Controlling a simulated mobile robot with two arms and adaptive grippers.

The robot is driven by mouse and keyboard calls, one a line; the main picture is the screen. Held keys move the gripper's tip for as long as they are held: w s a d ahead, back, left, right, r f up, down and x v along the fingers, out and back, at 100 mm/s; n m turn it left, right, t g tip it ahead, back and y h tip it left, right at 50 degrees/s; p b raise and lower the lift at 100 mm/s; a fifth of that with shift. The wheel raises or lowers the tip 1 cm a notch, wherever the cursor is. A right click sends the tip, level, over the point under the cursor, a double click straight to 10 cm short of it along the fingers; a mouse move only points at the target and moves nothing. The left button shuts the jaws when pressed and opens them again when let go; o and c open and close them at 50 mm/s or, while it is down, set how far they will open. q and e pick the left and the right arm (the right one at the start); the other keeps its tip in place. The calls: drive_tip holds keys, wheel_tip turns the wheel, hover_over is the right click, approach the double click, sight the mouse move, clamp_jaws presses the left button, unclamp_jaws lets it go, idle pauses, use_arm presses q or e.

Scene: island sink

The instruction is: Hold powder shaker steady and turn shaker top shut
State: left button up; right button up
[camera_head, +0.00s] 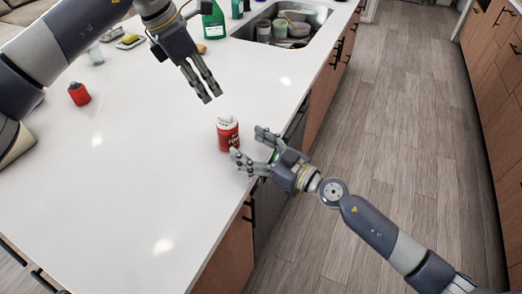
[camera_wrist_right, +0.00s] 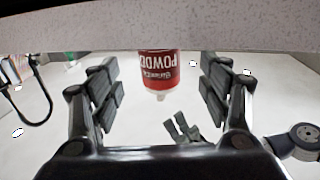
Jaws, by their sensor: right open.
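The powder shaker (camera_head: 228,134), a red can with a white label band, stands upright on the white counter near its edge. Its top (camera_head: 225,120) looks pale and red; whether it is open is too small to tell. My right gripper (camera_head: 247,145) is open beside the shaker, its fingers spread toward it. In the right wrist view the shaker (camera_wrist_right: 159,70) appears upside down, centred between the spread fingers and apart from them. My left gripper (camera_head: 211,98) hangs above the counter, behind the shaker and apart from it; its finger opening is unclear.
A red bottle with a dark cap (camera_head: 79,94) stands at the left of the counter. A green bottle (camera_head: 213,22) and a sink (camera_head: 240,33) with dishes are at the back. The counter around the shaker is clear.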

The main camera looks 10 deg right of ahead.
sight(225, 114)
drive_tip(key=x, duration=0.7)
drive_tip(key=shift+w+a+f, duration=0.1)
drive_tip(key=shift+w, duration=0.1)
drive_tip(key=shift+c, duration=0.3)
drive_tip(key=c, duration=1.2)
use_arm(q)
drive_tip(key=o, duration=0.4)
drive_tip(key=d+f+n, duration=0.1)
drive_tip(key=f+n, duration=0.1)
drive_tip(key=f, duration=0.1)
drive_tip(key=d+f+n+t+y, duration=0.1)
drive_tip(key=f+n, duration=0.2)
drive_tip(key=w+d+f+n+t, duration=0.1)
drive_tip(key=f+n, duration=0.2)
drive_tip(key=shift+d, duration=0.2)
drive_tip(key=shift+f, duration=0.1)
drive_tip(key=c, duration=1.1)
use_arm(e)
drive_tip(key=shift+s, duration=0.1)
